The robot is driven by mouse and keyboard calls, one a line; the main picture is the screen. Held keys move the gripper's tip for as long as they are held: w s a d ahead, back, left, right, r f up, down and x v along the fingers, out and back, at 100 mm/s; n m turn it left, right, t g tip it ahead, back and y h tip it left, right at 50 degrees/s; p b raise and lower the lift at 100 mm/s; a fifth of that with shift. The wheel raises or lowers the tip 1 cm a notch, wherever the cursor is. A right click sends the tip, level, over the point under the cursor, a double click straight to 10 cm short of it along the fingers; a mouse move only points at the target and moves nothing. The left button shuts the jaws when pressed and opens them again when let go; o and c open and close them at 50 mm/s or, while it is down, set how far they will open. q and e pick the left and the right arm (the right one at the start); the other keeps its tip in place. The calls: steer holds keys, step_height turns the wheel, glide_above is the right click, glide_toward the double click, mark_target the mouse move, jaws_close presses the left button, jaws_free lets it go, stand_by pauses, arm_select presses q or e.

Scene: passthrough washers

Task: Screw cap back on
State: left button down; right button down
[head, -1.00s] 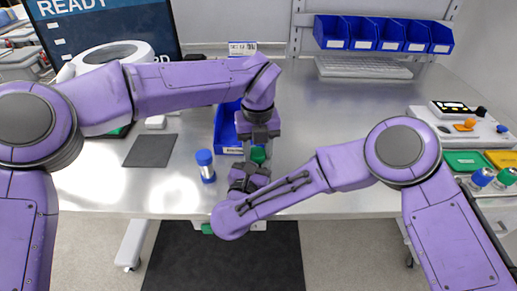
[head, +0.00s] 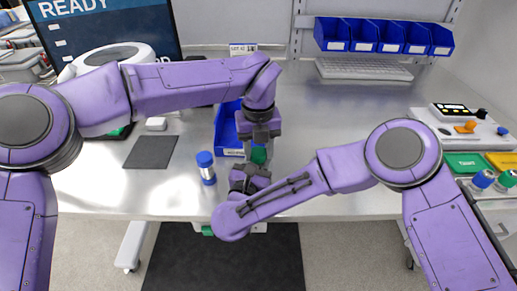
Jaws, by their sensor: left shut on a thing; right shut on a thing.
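A green cap (head: 259,156) shows between my two grippers, in front of the blue bin. My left gripper (head: 259,146) points down from above and is shut on the green cap. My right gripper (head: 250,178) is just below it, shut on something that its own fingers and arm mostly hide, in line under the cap. Whether the cap touches what is below cannot be told. A blue-capped bottle (head: 207,168) stands upright on the table to the left of the grippers.
A blue bin (head: 226,132) stands close behind the grippers. A dark mat (head: 151,152) lies to the left. Blue bins (head: 374,33) hang at the back above a keyboard (head: 363,69). Green and yellow trays and capped bottles (head: 482,179) are at the right. The table's middle right is clear.

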arm_select(q)
steer(key=shift+s+a+f, duration=0.1)
steer(key=shift+f, duration=0.6)
arm_select(e)
steer(key=shift+s, duration=0.1)
arm_select(q)
steer(key=shift+f, duration=0.3)
arm_select(e)
steer(key=shift+a+r, duration=0.15)
stand_by(0.3)
arm_select(q)
steer(key=shift+r, duration=0.25)
steer(key=shift+r, duration=0.3)
stand_by(0.6)
steer(key=shift+r, duration=0.1)
